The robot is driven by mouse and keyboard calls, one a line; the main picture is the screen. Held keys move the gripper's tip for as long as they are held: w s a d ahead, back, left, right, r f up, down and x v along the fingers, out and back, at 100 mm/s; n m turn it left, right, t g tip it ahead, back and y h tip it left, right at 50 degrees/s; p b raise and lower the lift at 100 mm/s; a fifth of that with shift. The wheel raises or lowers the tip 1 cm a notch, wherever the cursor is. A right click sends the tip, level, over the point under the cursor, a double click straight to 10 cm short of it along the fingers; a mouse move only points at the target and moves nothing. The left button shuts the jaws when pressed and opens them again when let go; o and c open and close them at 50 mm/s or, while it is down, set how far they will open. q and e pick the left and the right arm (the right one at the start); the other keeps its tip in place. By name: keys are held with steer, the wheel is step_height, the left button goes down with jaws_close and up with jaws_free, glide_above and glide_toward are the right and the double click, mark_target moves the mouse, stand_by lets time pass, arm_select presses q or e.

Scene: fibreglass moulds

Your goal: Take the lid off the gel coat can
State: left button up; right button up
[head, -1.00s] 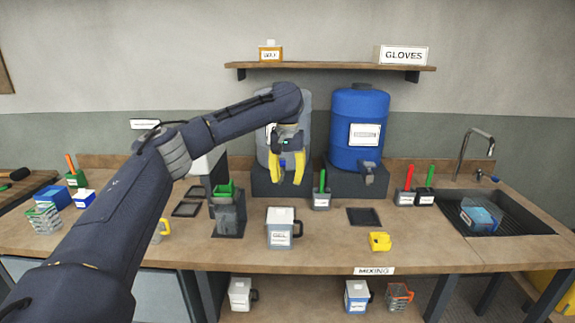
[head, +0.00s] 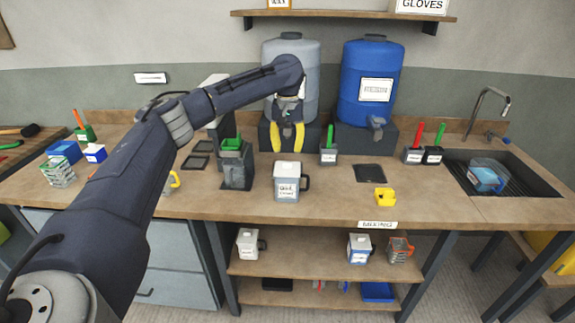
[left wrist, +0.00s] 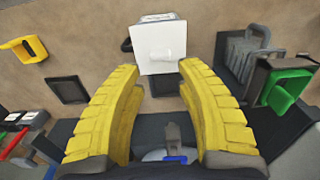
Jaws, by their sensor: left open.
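The gel coat can (head: 287,186) is a grey can with a white square lid (head: 288,166), a dark handle on its right and a front label too blurred to read surely. It stands upright on the bench with the lid on. My left gripper (head: 287,146), with yellow fingers, is open and empty behind and above the can. In the left wrist view the white lid (left wrist: 161,45) shows just beyond the gap between the open fingertips (left wrist: 157,72), apart from them. My right gripper is in no view.
A grey drum (head: 291,62) and a blue drum (head: 368,80) with a tap stand behind. A dark holder with a green item (head: 234,165) is left of the can, a yellow object (head: 385,197) right. Lidded jugs (head: 248,244) sit on the shelf below.

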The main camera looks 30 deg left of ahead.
mark_target(287, 164)
arm_select(q)
steer(key=shift+f, duration=3.85)
jaws_close()
jaws_free()
steer(key=shift+r, duration=0.1)
